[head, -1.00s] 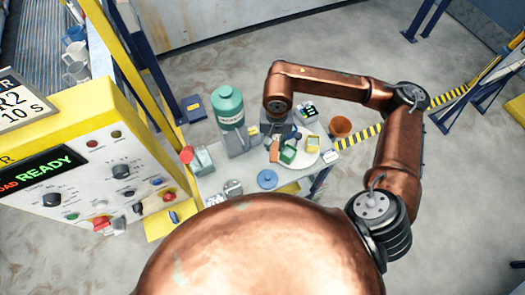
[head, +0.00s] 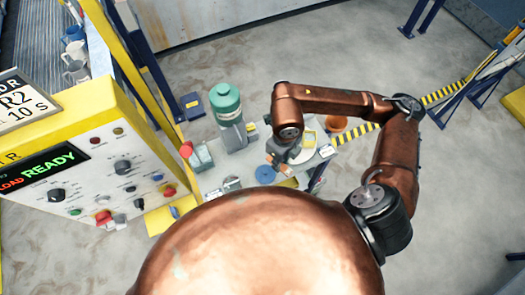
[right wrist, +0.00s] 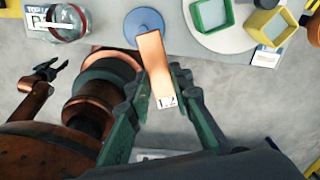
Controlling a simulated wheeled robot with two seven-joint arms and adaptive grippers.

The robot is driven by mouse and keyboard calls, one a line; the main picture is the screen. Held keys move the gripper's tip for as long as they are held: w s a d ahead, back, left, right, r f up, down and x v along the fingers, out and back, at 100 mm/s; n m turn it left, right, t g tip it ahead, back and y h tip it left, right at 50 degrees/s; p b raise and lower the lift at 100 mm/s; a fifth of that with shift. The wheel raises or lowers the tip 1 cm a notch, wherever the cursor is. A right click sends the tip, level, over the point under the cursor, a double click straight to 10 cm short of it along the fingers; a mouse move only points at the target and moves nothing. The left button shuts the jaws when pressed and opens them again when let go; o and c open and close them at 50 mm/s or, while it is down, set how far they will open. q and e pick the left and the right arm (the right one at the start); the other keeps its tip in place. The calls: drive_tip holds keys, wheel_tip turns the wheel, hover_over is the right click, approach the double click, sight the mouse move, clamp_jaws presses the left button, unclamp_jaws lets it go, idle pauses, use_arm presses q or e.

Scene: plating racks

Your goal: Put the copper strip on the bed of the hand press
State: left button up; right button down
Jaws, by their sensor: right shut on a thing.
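The copper strip (right wrist: 154,62) shows in the right wrist view as a flat copper-coloured bar with a white "1.2" label at its near end. My right gripper (right wrist: 158,92) is shut on it near that end, with a green finger on each side. In the head view my right gripper (head: 280,155) is over the front part of the small table. A teal-topped grey device (head: 235,135), which may be the hand press, stands at the table's back left; its bed cannot be made out. My left gripper (right wrist: 52,68) shows small in the right wrist view, its fingers apart and empty.
A blue disc (head: 265,174) lies near the table's front. A white round plate (right wrist: 232,40) holds green and yellow square trays. A glass jar (right wrist: 62,22) is at the wrist view's upper left.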

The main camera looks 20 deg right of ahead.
drive_tip(key=m, duration=0.1)
drive_tip(key=s+m, duration=0.1)
drive_tip(key=m, duration=0.1)
drive_tip(key=shift+r, duration=0.1)
drive_tip(key=shift+m, duration=0.7)
drive_tip(key=w+f+p, duration=0.2)
drive_tip(key=w+f, duration=0.2)
drive_tip(key=w, duration=0.4)
hover_over(262, 153)
drive_tip(key=s, duration=0.1)
wheel_tip(262, 153, down, 5)
drive_tip(key=shift+s+d+r, duration=0.1)
drive_tip(key=shift+d, duration=0.05)
drive_tip(key=shift+w+f, duration=0.55)
drive_tip(key=shift+f, duration=0.1)
wheel_tip(262, 153, down, 3)
drive_tip(key=shift+r+p, duration=0.1)
drive_tip(key=shift+p, duration=0.5)
use_arm(q)
drive_tip(key=r, duration=0.3)
drive_tip(key=shift+s+a, duration=0.1)
drive_tip(key=shift+s, duration=0.1)
